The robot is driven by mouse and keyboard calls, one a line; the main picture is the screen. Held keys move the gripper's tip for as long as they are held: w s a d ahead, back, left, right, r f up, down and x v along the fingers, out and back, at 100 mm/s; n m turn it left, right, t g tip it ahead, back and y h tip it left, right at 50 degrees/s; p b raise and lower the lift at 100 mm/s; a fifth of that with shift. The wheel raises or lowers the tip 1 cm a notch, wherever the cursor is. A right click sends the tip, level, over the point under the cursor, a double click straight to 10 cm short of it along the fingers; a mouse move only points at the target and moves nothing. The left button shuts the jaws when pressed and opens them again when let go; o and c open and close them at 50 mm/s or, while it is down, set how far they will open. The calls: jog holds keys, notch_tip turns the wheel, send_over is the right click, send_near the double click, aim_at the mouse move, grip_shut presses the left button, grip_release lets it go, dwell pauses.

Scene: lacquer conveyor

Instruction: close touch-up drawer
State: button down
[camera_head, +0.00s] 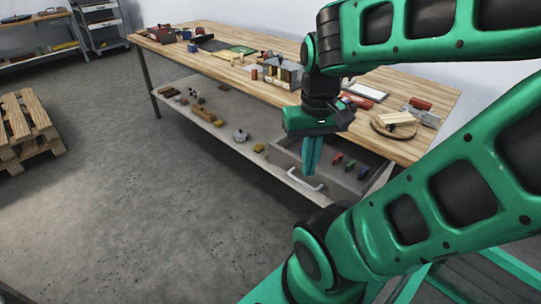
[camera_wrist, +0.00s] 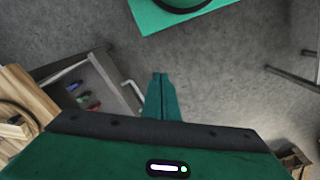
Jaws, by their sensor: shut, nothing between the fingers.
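The touch-up drawer (camera_head: 343,182) is a grey open-topped drawer under the right end of the wooden workbench. It stands pulled out, and several small red, green and dark items show inside. Its pale bar handle (camera_head: 307,184) is on the front. In the wrist view the drawer (camera_wrist: 112,82) is at the left, with the handle (camera_wrist: 132,94) facing the fingers. My gripper (camera_head: 311,172) points down with its green fingers together and empty, beside the handle in the picture. The wrist view shows the closed fingers (camera_wrist: 160,76) just right of the handle, with floor beyond; contact is not visible.
The workbench top (camera_head: 225,40) carries tools, boxes and a round board (camera_head: 396,126) at the right end. A lower shelf (camera_head: 215,128) holds several small parts. A wooden pallet (camera_head: 25,125) lies at far left. The grey floor in front of the bench is clear.

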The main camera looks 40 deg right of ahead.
jog(key=w+d+f+n+h, duration=0.1)
jog(key=w+d+f+n, duration=0.1)
jog(key=w+n, duration=0.45)
jog(key=w+d+f+n+h, duration=0.1)
jog(key=w+d+f+n, duration=0.1)
jog(key=w+n, duration=0.45)
jog(key=n+h, duration=0.2)
jog(key=n, duration=1)
send_near(273, 155)
notch_tip(273, 155, down, 6)
jog(key=s+a, duration=0.3)
jog(key=shift+w+d+f, duration=0.1)
jog(key=shift+w+d, duration=0.05)
jog(key=shift+d, duration=0.9)
jog(key=shift+w+d+f, duration=0.15)
jog(key=shift+d, duration=0.85)
